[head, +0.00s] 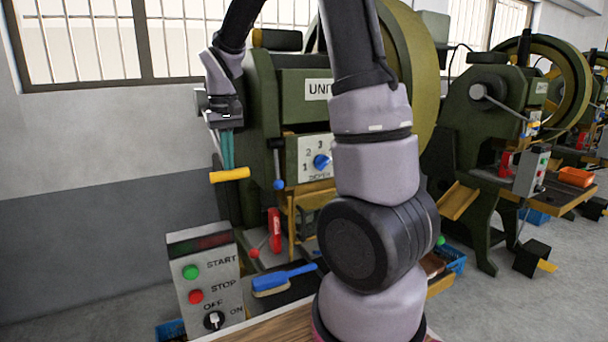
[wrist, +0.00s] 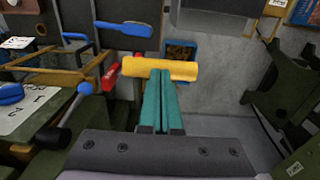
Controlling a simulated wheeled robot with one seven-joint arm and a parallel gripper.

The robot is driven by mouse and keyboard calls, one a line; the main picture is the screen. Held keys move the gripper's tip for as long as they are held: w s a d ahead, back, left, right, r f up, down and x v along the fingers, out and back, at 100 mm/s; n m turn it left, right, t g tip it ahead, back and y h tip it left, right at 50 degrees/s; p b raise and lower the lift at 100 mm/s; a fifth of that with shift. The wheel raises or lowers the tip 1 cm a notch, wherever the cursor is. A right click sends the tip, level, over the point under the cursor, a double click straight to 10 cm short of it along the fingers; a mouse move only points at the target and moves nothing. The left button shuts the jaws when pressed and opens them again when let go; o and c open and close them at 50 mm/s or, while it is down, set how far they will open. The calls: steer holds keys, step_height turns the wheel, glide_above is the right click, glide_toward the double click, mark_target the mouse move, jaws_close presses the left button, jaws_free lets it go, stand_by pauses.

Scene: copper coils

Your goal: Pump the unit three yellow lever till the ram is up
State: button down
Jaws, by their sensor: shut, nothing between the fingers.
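The yellow lever grip (head: 230,174) is a short bar, roughly level, at the left side of a green press (head: 262,110). The press's sign (head: 318,90) reads "UNI", with its number hidden behind my arm. My gripper (head: 228,164) is shut and empty, its teal fingers pointing down with their tips at the yellow grip. In the wrist view the yellow grip (wrist: 160,68) lies across the ends of the shut fingers (wrist: 160,78). I cannot tell whether they touch it. I cannot make out the ram; my arm covers part of the press.
A blue-knobbed dial (head: 321,161) and a blue-tipped lever (head: 278,182) are on the press front. A grey START/STOP box (head: 205,278) stands at front left. A blue brush (head: 284,279) lies on the bench. More presses (head: 485,130) stand right.

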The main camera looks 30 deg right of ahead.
steer(key=shift+f, duration=0.8)
steer(key=shift+f, duration=0.2)
steer(key=f, duration=0.1)
steer(key=w+f, duration=0.1)
steer(key=f, duration=0.1)
steer(key=w+f, duration=0.1)
steer(key=f, duration=0.1)
steer(key=shift+w, duration=0.1)
steer(key=shift+w+f, duration=0.9)
steer(key=shift+f, duration=0.25)
steer(key=shift+w+f, duration=0.9)
steer(key=shift+f, duration=0.3)
